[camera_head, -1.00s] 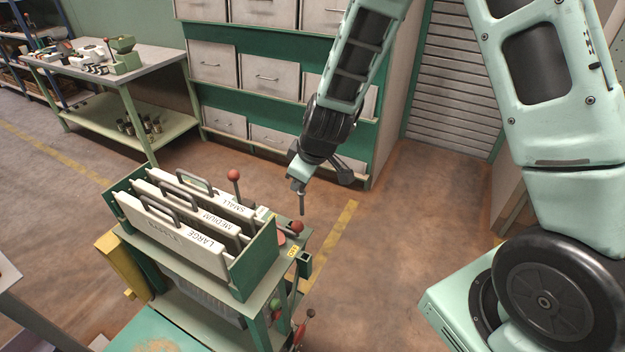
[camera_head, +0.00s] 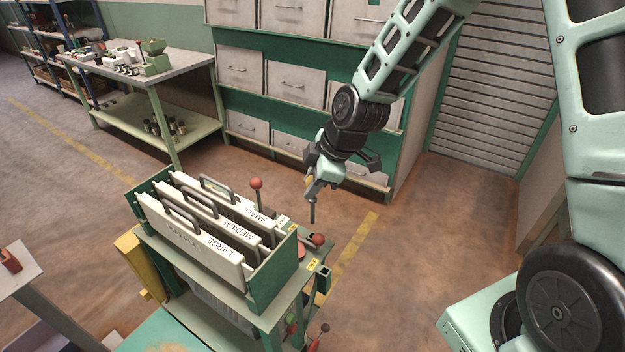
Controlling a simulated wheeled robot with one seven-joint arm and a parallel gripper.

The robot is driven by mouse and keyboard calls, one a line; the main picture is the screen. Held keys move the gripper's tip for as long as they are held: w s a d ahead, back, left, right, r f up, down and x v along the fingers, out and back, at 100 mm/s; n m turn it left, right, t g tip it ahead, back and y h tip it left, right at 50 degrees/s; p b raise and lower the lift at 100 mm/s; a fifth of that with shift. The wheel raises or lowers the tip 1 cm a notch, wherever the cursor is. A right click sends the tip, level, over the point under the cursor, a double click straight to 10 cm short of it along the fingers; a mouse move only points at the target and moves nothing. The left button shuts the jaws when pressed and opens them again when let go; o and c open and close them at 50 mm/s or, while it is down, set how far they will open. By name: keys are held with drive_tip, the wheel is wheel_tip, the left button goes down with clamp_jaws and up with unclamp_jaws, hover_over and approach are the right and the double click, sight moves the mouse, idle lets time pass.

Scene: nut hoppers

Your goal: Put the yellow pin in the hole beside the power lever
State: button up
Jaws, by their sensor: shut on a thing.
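My gripper (camera_head: 312,190) is shut on a thin pin (camera_head: 312,212), which hangs point down. The pin looks grey at this size; I cannot make out yellow on it. It is in the air near the right end of the green hopper stand (camera_head: 268,322). A lever with a red ball (camera_head: 256,184) stands up behind the hopper box. Another red ball (camera_head: 318,239) is at the stand's right corner, below the pin. I cannot tell which is the power lever. The hole is too small to make out.
The green box (camera_head: 272,275) on the stand holds plates marked large, medium and small. A workbench (camera_head: 190,68) and drawer cabinet (camera_head: 240,100) stand behind. Open floor lies to the right.

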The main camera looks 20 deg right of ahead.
sight(313, 221)
drive_tip(key=shift+f+b, duration=0.45)
drive_tip(key=shift+f, duration=0.6)
drive_tip(key=shift+f+b, duration=0.7)
drive_tip(key=shift+f, duration=0.2)
idle(0.4)
drive_tip(key=shift+f+b, duration=3.1)
drive_tip(key=shift+f, duration=1)
drive_tip(key=o, duration=1.1)
drive_tip(key=shift+s, duration=0.1)
